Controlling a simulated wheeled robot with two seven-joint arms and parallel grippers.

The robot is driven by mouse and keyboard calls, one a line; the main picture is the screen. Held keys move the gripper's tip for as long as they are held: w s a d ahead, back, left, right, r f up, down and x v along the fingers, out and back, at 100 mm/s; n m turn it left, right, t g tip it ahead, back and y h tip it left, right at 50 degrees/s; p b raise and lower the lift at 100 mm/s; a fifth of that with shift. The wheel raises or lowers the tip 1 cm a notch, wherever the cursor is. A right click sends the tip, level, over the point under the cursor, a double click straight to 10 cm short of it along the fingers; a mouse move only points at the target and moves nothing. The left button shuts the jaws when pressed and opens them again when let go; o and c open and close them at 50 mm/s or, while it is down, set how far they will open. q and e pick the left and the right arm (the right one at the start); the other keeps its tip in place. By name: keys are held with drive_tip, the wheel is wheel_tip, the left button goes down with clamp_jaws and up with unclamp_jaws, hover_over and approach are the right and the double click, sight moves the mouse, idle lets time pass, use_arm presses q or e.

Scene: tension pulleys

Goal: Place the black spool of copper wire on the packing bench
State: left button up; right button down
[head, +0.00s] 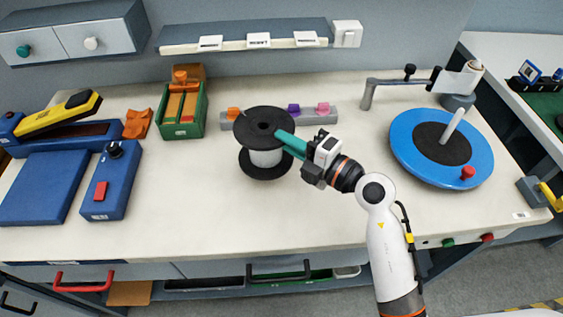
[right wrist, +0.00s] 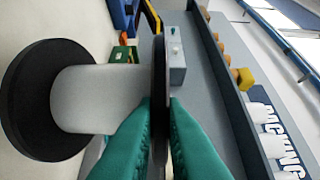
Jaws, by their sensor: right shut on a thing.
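A spool with black flanges (head: 264,127) is upright over the middle of the bench (head: 215,215). Its core looks pale grey-white; I see no copper colour on it. My right gripper (head: 284,138), with teal fingers, is shut on the right edge of the top flange. In the right wrist view the two teal fingers (right wrist: 163,115) pinch the thin flange, and the pale core (right wrist: 95,98) and other black flange (right wrist: 35,100) are to the left. I cannot tell whether the lower flange touches the bench. My left gripper is not in view.
A blue turntable (head: 405,150) with a red knob stands right. A grey holder (head: 320,116) with coloured pieces is just behind the spool. A green box (head: 183,130) and blue devices (head: 45,185) are left. The front middle of the bench is clear.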

sight(276, 154)
wheel_tip(276, 154, down, 6)
drive_tip(key=shift+r+b, duration=0.25)
drive_tip(key=shift+b, duration=0.5)
drive_tip(key=shift+a, duration=0.1)
drive_tip(key=c, duration=1.9)
unclamp_jaws()
drive_tip(key=shift+f, duration=0.3)
drive_tip(key=shift+c, duration=0.2)
drive_tip(key=o, duration=0.4)
drive_tip(key=shift+s, duration=0.1)
drive_tip(key=shift+o, duration=0.2)
drive_tip(key=shift+r, duration=0.15)
